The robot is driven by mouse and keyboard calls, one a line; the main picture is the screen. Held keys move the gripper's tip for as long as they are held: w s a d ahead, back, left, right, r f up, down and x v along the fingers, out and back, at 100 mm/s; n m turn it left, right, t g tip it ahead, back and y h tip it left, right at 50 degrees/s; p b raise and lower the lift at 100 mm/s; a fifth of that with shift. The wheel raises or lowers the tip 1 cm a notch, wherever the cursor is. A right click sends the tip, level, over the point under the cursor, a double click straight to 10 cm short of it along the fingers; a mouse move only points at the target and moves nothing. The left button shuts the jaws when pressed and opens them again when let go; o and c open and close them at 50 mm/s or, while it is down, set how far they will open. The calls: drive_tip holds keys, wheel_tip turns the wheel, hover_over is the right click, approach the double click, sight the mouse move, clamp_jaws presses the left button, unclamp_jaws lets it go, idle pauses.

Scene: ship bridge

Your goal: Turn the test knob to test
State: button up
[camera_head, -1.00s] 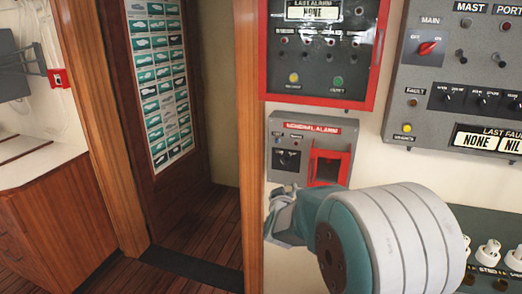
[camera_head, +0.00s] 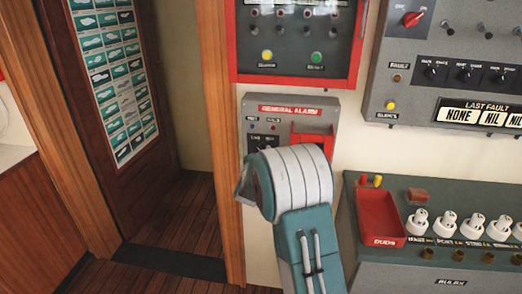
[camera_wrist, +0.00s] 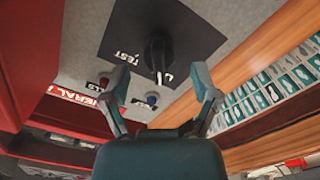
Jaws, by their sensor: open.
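The test knob (camera_wrist: 158,52) is black with a white pointer mark, on a black plate (camera_wrist: 185,28) in the wrist view. Its pointer faces the bottom of that picture, away from the word TEST at the plate's left, near another partly cut-off label. My gripper (camera_wrist: 161,78) is open, its two fingertips apart on either side of the knob's lower end; I cannot tell whether they touch it. In the head view the knob sits on the grey general alarm panel (camera_head: 290,101), partly covered by my wrist. My fingers are mostly hidden there.
A red cover (camera_head: 311,134) is at the panel's right. A red-framed alarm box (camera_head: 298,76) hangs above. A grey fault panel (camera_head: 440,60) and a console with a red tray (camera_head: 380,218) stand to the right. A wooden door post (camera_head: 222,150) is close on the left.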

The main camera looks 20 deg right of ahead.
drive_tip(key=shift+x, duration=1.35)
clamp_jaws()
drive_tip(key=shift+a, duration=0.1)
drive_tip(key=m, duration=0.6)
drive_tip(key=shift+m, duration=0.3)
drive_tip(key=m, duration=0.3)
drive_tip(key=shift+s+m, duration=0.1)
drive_tip(key=shift+m, duration=0.2)
drive_tip(key=shift+f+m, duration=0.1)
drive_tip(key=shift+m, duration=1.9)
